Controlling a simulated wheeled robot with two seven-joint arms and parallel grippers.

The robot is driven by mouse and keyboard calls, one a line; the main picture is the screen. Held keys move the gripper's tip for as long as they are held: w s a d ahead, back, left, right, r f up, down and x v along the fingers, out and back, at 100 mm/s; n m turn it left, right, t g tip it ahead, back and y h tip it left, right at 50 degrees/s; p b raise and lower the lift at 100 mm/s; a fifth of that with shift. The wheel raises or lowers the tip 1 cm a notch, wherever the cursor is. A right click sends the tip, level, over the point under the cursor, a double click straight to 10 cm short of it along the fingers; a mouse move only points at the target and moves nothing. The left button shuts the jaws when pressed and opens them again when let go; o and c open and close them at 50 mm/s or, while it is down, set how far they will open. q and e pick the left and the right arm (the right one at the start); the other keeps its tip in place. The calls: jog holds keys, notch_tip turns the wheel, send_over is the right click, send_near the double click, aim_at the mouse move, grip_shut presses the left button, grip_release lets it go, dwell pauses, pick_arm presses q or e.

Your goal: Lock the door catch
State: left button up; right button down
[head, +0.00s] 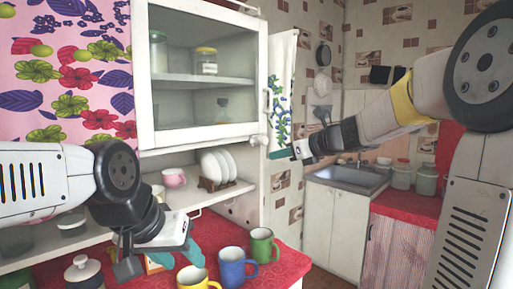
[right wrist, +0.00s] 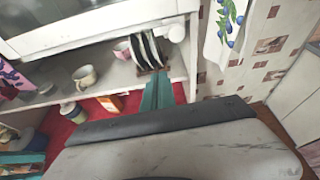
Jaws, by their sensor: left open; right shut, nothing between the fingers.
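The white glazed cabinet door (head: 200,136) is in the middle of the head view and looks close to its frame. A small pale knob-like catch (head: 257,140) is at its lower right corner. It also shows in the right wrist view (right wrist: 177,33), and I cannot tell which way it is turned. My right gripper (head: 277,154) is shut and empty, just right of and below the catch, apparently apart from it. Its teal fingers show in the right wrist view (right wrist: 158,92), pointing up below the catch. My left gripper (head: 178,258) is open and empty, low over the red counter.
Yellow (head: 194,278), blue (head: 232,268) and green (head: 262,246) mugs stand on the red oilcloth near my left gripper. A plate rack (head: 215,184) and a pink cup (head: 174,177) sit on the open shelf below the door. A patterned towel (head: 281,90) hangs right of the cabinet.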

aim_at(259, 141)
jog(key=shift+w, duration=0.2)
jog(key=w+a, duration=0.6)
jog(key=shift+w+a+r, duration=0.3)
jog(key=shift+a+r, duration=0.05)
jog(key=shift+r, duration=0.05)
